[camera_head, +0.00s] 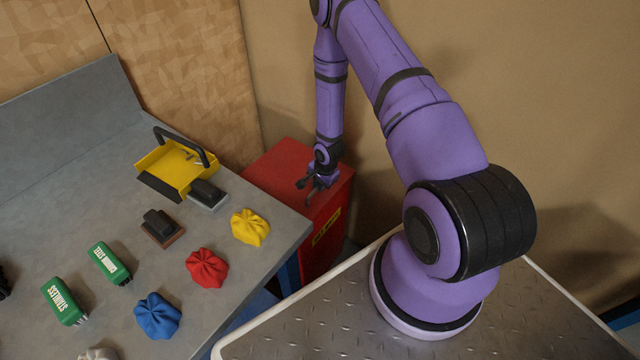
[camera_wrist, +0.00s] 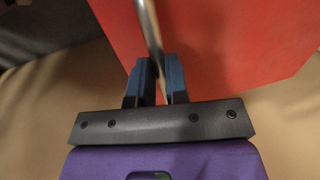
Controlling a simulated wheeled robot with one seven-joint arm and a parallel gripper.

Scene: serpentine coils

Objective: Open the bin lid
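The red bin (camera_head: 330,225) stands between the grey bench and the wall. Its flat red lid (camera_head: 275,165) is down. The lid's red surface also fills the upper part of the wrist view (camera_wrist: 235,45). A metal bar handle (camera_wrist: 149,25) crosses that view and runs down between my fingers. My gripper (camera_head: 305,192) is at the right front part of the lid, pointing down and to the left. The handle is hard to make out in the head view.
The grey bench (camera_head: 60,150) at left holds a yellow dustpan-like tray (camera_head: 175,168), red (camera_head: 206,267), yellow (camera_head: 249,227) and blue (camera_head: 157,316) cloths, and green boxes (camera_head: 65,300). Walls close in behind the bin. The lid's top is otherwise clear.

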